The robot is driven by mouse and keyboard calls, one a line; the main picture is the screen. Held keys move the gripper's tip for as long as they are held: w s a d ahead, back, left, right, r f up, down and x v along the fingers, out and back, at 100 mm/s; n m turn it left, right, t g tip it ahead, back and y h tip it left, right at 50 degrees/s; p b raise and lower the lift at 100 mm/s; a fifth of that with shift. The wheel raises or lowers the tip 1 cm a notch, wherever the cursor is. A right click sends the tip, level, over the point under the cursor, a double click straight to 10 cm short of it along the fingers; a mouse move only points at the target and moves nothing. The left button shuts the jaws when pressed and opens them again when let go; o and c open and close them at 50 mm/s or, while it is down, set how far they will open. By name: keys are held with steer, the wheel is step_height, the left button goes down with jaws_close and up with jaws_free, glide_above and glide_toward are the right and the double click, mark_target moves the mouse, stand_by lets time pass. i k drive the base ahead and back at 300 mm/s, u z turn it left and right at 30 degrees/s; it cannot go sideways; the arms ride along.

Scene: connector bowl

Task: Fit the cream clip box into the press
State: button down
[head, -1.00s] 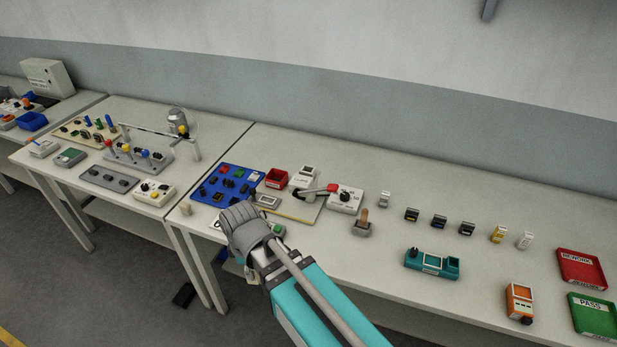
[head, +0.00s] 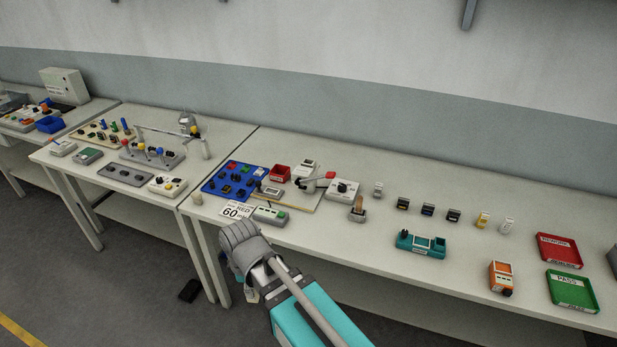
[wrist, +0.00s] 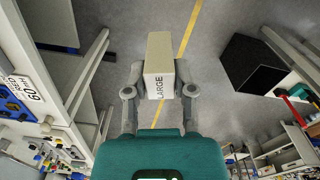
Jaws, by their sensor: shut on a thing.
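A cream box with the word LARGE on its side (wrist: 160,65) is held between the two grey fingers of my gripper (wrist: 160,88) in the wrist view. The fingers press on its left and right sides, with grey floor behind it. In the head view my arm is in front of the table's front edge, and the held box is hidden or too small to make out.
A blue board with dark parts (head: 233,181), a red bin (head: 280,173), a grey box with a green button (head: 269,215) and a "60" card (head: 232,210) are around the press. A teal fixture (head: 420,243) and red and green trays (head: 572,291) stand to the right.

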mark_target(307, 199)
steer(key=k, duration=0.2)
steer(key=z, duration=0.45)
steer(key=i, duration=1.05)
steer(key=z, duration=0.05)
